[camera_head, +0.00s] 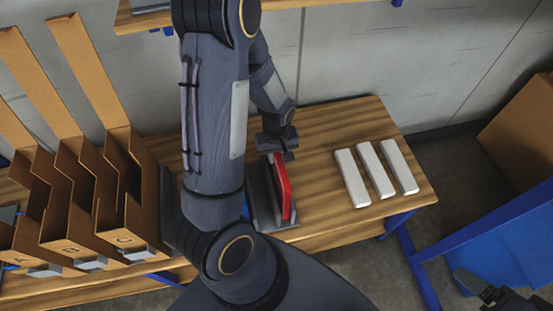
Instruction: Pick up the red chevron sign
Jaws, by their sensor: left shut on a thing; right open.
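A thin red sign (282,188) stands on edge in a dark grey holder (263,207) on the wooden table. Its face is turned mostly away, so I cannot make out a chevron on it. My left gripper (278,154) is at the top end of the red sign and shut on it. The fingertips are small and partly hidden. My own arm covers the area left of the holder. My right gripper (497,296) is at the bottom right corner, open, away from the table and partly cut off by the frame edge.
Several white blocks (367,170) lie on the table (318,121) to the right. Cardboard bins (75,195) lettered A, B and C stand at the left. A blue bin or frame (490,244) and a brown box (525,125) are at the right. Bare table separates holder and blocks.

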